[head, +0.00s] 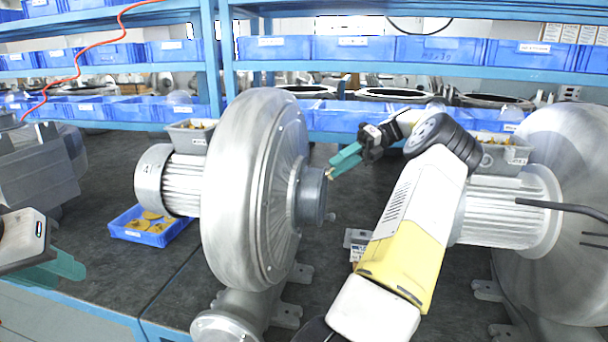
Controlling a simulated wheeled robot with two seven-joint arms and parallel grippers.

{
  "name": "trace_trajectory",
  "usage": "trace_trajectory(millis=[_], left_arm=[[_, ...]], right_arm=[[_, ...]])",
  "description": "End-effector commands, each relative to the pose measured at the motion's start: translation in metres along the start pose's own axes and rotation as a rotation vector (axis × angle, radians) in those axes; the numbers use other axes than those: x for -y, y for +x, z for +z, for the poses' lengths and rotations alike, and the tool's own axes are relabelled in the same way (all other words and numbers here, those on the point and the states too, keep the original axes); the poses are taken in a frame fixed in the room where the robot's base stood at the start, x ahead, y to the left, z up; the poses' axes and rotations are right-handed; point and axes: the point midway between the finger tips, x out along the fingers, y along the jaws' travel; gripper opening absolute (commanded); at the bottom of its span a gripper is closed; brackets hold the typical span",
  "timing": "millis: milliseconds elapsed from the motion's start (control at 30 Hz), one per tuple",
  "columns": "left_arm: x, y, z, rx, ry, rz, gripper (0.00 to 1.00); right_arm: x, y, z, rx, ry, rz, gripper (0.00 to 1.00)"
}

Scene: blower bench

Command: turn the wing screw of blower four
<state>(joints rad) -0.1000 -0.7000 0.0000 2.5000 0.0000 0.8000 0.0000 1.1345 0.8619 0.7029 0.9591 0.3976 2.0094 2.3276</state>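Blower four (255,190) is the large grey metal blower left of centre, with a 4 on the end of its motor (153,182). Its round inlet stub (312,196) faces right. A small brass-coloured piece, apparently the wing screw (329,173), shows at the upper right rim of the stub. My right gripper (334,168) has its teal fingertips at this piece. The fingers overlap from this side, so I cannot tell their gap or whether they grip it. My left gripper (78,268) is at the far left, away from the blower, with its finger gap unclear.
Another large blower (560,200) stands at the right, partly behind my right arm. A blue tray (152,226) with yellow pieces lies on the dark bench left of blower four. Blue bins (350,48) fill the shelves behind. A red hose hangs at upper left.

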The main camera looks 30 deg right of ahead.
Motion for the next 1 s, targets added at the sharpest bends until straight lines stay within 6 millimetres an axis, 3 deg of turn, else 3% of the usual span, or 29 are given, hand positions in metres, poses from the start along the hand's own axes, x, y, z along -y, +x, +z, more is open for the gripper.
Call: trace_trajectory(millis=[233, 1000], left_arm=[[0.0, 0.0, 0.0, 0.0, 0.0, 0.0, 0.26], [0.0, 0.0, 0.0, 0.0, 0.0, 0.0, 0.26]], right_arm=[[-0.021, -0.006, 0.007, 0.0, -0.004, 0.003, 0.3], [-0.1, 0.075, -0.071, -0.002, 0.003, -0.001, 0.3]])
